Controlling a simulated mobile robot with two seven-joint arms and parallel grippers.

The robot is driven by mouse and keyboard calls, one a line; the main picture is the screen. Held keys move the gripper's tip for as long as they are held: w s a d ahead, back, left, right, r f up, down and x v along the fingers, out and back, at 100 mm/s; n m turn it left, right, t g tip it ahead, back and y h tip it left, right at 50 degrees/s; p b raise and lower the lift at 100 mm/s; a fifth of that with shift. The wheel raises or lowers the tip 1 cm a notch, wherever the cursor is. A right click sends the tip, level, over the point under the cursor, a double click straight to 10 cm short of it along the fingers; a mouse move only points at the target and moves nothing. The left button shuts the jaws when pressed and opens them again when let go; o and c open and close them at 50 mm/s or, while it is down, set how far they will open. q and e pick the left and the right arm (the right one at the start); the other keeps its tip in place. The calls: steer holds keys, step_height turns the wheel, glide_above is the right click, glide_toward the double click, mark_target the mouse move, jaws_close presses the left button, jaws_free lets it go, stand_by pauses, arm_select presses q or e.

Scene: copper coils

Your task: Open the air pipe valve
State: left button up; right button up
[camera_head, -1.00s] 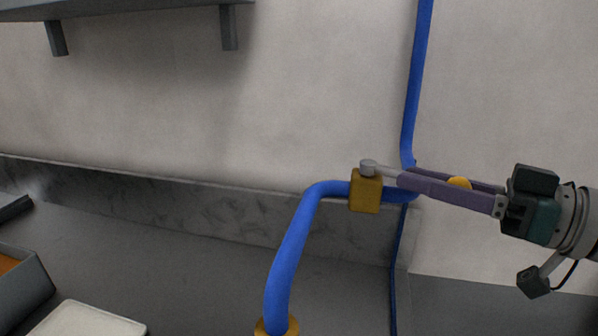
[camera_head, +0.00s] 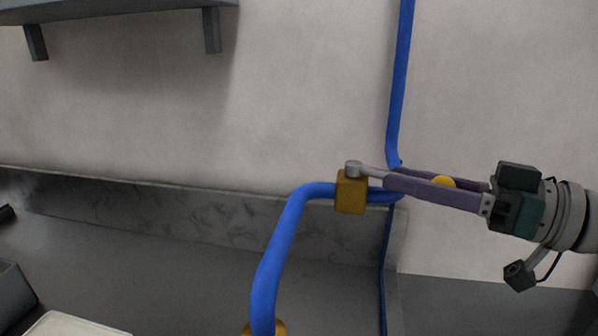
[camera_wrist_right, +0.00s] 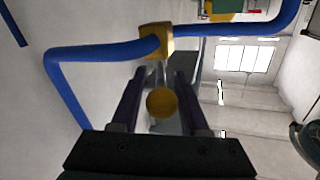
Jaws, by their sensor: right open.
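The air pipe valve is a yellow block (camera_head: 351,193) on a bent blue pipe (camera_head: 276,258), with a grey round cap (camera_head: 353,168) on top. A thin grey lever (camera_head: 372,172) runs right from the cap and carries a yellow ball (camera_head: 443,181). My right gripper (camera_head: 393,177) reaches in from the right, its purple fingers on either side of the lever. In the right wrist view the ball (camera_wrist_right: 161,103) sits between the open fingers (camera_wrist_right: 158,75), with a gap on both sides, and the block (camera_wrist_right: 156,41) is beyond the fingertips. My left gripper is not in view.
The blue pipe rises along the wall behind the fingers (camera_head: 399,80). A grey counter (camera_head: 150,255) with a low backsplash lies below. A shelf (camera_head: 110,10) hangs at upper left. A pale tray (camera_head: 75,325) and a grey bin (camera_head: 15,295) stand at lower left.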

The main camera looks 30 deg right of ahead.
steer(key=p+v, duration=0.1)
steer(key=v, duration=0.8)
steer(key=shift+s+d, duration=0.2)
steer(key=shift+s, duration=0.1)
